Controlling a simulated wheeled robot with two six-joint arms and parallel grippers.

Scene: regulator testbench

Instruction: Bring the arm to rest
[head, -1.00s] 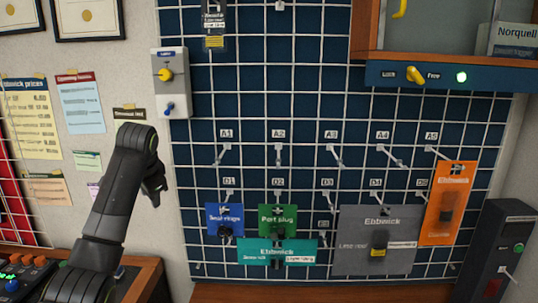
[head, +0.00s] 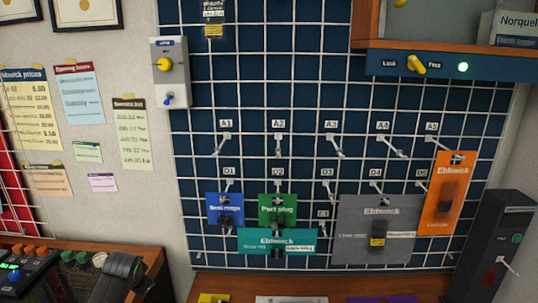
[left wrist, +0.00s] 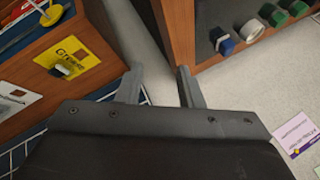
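My left arm (head: 122,272) shows only as a dark link low at the left of the head view, in front of the wooden counter. Its gripper cannot be made out there. In the left wrist view my left gripper (left wrist: 158,82) has its two grey fingers apart, with nothing between them. It hangs over a gap between two wooden units, with pale floor or wall behind. My right arm and gripper show in neither view.
A wire grid panel (head: 280,105) carries tagged hooks and hanging cards, including an orange card (head: 440,215) and a grey card (head: 345,250). A control box (head: 22,270) stands at bottom left. In the wrist view a yellow card (left wrist: 72,62) hangs close left of the gripper.

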